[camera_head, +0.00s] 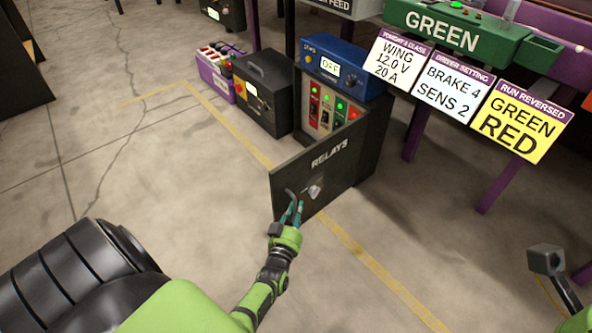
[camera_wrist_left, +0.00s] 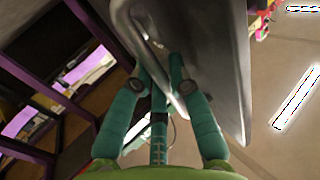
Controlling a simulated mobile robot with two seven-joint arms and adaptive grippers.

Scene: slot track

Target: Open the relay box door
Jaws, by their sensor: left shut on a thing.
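The dark relay box door (camera_head: 332,172), marked RELAYS, stands swung out from the relay box, hinged at its right side. Behind it the box interior (camera_head: 325,108) shows switches with green and red lights. My left gripper (camera_head: 292,208) is at the door's lower free edge, shut on the door's metal handle (camera_head: 313,188). In the left wrist view, the teal fingers (camera_wrist_left: 160,95) close around the grey handle bar (camera_wrist_left: 150,45), beside the door panel (camera_wrist_left: 215,60). The fingers partly hide the handle.
A blue unit (camera_head: 340,68) sits on top of the relay box. A black case (camera_head: 262,95) and a purple box (camera_head: 215,75) stand to its left. The sign-bearing table with purple legs (camera_head: 500,182) is to the right. The floor in front and left is clear.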

